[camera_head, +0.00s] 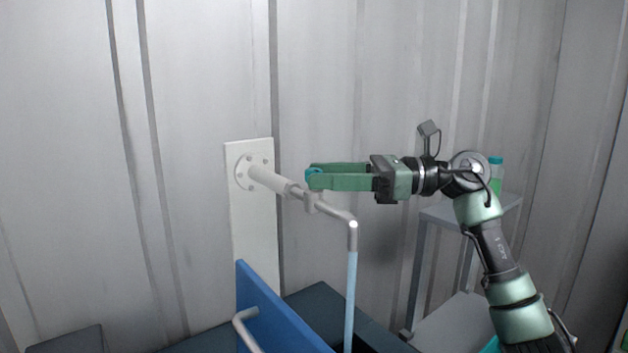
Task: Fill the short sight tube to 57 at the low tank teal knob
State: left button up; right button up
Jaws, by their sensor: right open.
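The teal knob (314,171) sits on a grey pipe (272,180) that comes out of a white wall plate (252,210). My right gripper (312,177) reaches in from the right with its green fingers level, one on each side of the knob. It is open, and the fingers hide much of the knob. I cannot tell whether they touch it. My left gripper is not in view.
The blue panel (268,315) with a light handle (243,322) stands below the pipe. Dark surfaces (315,300) lie around it. A grey shelf stand (430,215) at the right holds a green bottle with a teal cap (495,175). The wall left of the plate is clear.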

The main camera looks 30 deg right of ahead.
jog(key=shift+b+v, duration=0.8)
jog(key=shift+v, duration=2.05)
